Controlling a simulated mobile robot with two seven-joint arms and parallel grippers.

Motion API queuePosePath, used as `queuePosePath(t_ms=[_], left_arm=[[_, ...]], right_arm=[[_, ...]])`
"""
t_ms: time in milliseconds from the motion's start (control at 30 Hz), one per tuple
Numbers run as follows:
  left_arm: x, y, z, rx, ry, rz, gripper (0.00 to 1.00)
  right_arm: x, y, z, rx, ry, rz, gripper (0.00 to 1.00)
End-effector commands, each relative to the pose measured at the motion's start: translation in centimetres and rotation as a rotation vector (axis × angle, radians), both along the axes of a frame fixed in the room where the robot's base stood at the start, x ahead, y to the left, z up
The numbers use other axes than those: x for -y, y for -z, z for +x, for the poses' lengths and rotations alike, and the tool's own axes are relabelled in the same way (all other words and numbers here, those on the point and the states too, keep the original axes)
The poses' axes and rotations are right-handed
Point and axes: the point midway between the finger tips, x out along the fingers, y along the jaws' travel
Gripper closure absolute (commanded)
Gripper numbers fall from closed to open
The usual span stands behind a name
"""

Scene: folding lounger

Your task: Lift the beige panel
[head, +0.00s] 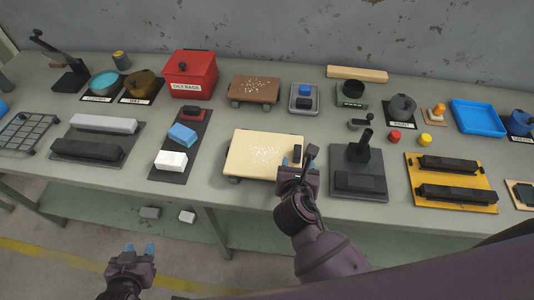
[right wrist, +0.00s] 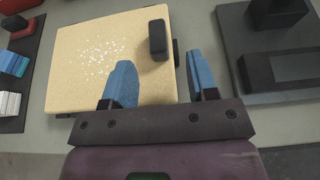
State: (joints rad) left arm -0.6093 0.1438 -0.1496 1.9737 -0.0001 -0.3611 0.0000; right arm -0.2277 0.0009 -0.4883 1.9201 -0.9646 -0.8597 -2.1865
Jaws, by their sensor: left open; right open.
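The beige panel (head: 250,155) is a square, pale board with white flecks, set on dark supports at the middle front of the bench. A black upright block (head: 297,152) stands at its right edge. My right gripper (head: 299,166) is open at the panel's front right corner. In the right wrist view, its left finger overlaps the panel (right wrist: 100,75) and its right finger is past the right edge. The black block (right wrist: 157,40) shows ahead, between the fingers' lines. Contact cannot be told. My left gripper (head: 140,248) is open and empty, low in front of the bench.
A dark stand (head: 358,183) with a post is close right of the panel. A dark mat (head: 168,174) with white, blue and red blocks lies left. A brown panel (head: 254,89) and red box (head: 190,75) stand behind. The bench's front edge is just before the panel.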

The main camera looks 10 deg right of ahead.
Motion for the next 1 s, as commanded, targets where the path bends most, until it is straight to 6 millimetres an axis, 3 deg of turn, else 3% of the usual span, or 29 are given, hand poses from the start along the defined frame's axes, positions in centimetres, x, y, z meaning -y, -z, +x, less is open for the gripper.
queuePosePath(t_ms=[500, 800, 1000], left_arm=[[0.1, 0.0, 0.2, 0.004, 0.0, -0.002, 0.57], [0.1, 0.0, 0.2, 0.004, 0.0, -0.002, 0.57], [0.1, 0.0, 0.2, 0.005, 0.0, -0.002, 0.57]], right_arm=[[1.0, 1.9, 4.7, 0.0, 0.001, 0.002, 0.47], [1.1, 2.0, 5.0, 0.001, 0.0, 0.002, 0.47], [1.1, 2.0, 5.0, 0.0, 0.0, 0.002, 0.77]])
